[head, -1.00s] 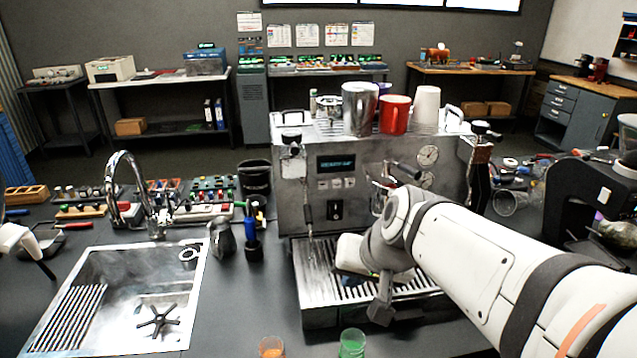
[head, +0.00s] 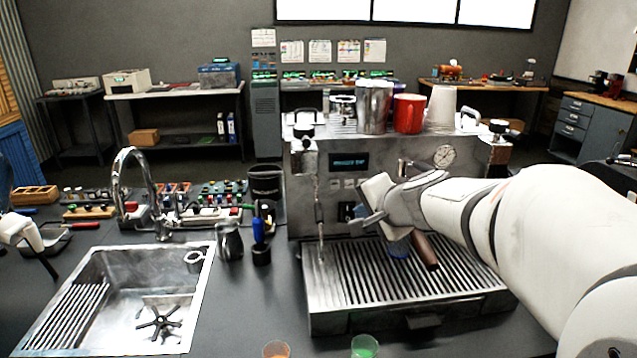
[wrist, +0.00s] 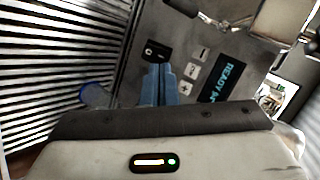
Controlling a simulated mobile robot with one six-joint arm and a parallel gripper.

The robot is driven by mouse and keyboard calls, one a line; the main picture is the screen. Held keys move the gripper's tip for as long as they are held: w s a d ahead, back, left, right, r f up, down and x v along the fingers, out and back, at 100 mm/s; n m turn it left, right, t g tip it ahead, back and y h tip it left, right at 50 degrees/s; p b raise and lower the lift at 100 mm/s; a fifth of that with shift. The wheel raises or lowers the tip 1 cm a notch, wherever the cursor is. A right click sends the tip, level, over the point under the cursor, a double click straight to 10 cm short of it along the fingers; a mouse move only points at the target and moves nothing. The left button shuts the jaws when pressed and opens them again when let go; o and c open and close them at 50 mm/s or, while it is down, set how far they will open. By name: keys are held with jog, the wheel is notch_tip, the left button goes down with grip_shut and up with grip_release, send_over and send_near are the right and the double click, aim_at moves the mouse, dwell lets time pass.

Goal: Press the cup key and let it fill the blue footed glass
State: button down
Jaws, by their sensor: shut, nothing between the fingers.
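The steel brewer (head: 304,205) has a small display (head: 349,161) with cyan text; in the wrist view the display (wrist: 222,78) begins with "READY". Small pale keys (wrist: 190,70) with dark symbols sit in a row beside it; which is the cup key is too small to tell. My gripper (wrist: 158,68) is shut and empty, its blue fingertips close to the key panel, beside the keys and a black switch (wrist: 155,50). Contact cannot be told. The blue footed glass (head: 398,248) stands on the drip tray (head: 350,275), partly hidden by my gripper and the brown portafilter handle (head: 425,252). The glass also shows in the wrist view (wrist: 97,95).
A red mug (head: 408,114) and other cups stand on top of the brewer. A steel pitcher (head: 229,241) and the sink (head: 95,285) are at left. An orange cup (head: 276,349) and a green cup (head: 365,346) stand at the front edge.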

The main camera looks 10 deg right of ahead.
jog(key=p, duration=0.1)
send_near(347, 189)
notch_tip(347, 189, down, 4)
jog(key=w+a, duration=0.1)
jog(key=w, duration=0.1)
jog(key=shift+w+a+r, duration=0.1)
jog(key=shift+w+a, duration=0.05)
jog(key=shift+w, duration=0.25)
jog(key=shift+w+a, duration=0.15)
jog(key=shift+w, duration=0.3)
jog(key=shift+w, duration=0.15)
dwell(1.1)
jog(key=shift+w, duration=0.25)
jog(key=shift+w, duration=0.5)
dwell(1.0)
jog(key=shift+s, duration=0.1)
jog(key=shift+s+b, duration=0.1)
jog(key=shift+b, duration=0.2)
jog(key=shift+s+d, duration=0.15)
jog(key=shift+s, duration=0.5)
